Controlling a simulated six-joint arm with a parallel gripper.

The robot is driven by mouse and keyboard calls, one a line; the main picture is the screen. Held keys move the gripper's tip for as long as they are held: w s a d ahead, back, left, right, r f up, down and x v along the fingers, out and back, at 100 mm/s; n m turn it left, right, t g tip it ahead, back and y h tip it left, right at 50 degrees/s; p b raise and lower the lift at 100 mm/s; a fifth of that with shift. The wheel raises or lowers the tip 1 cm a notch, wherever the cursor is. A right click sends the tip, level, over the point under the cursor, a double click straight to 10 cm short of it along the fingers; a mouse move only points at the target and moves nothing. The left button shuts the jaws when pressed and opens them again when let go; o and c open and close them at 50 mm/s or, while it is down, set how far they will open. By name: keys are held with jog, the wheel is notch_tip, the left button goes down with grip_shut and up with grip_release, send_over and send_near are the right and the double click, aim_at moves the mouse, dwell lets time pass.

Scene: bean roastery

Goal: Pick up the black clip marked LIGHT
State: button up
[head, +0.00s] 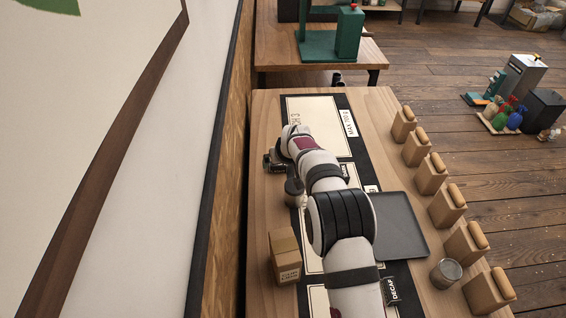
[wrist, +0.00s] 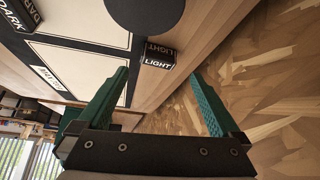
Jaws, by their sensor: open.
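The black clip marked LIGHT (wrist: 158,60) is in the wrist view, at the edge of a black-bordered mat (wrist: 92,54) on the wooden table. White lettering shows on its faces. My gripper (wrist: 161,73) has two green fingers, spread wide apart with nothing between them. The clip lies beyond the fingertips, nearer the left one, and looks apart from both. In the head view my arm covers part of the mat, and I cannot tell which clip there is the LIGHT one.
In the head view a grey tray (head: 401,226) lies right of my arm. Several wooden blocks (head: 492,291) line the table's right edge beside a metal tin (head: 446,272). A cardboard box (head: 284,256) stands left. A DECAF clip (head: 390,291) sits near the front.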

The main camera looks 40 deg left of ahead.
aim_at(279, 167)
jog(key=shift+x, duration=3.85)
jog(key=shift+d, duration=0.15)
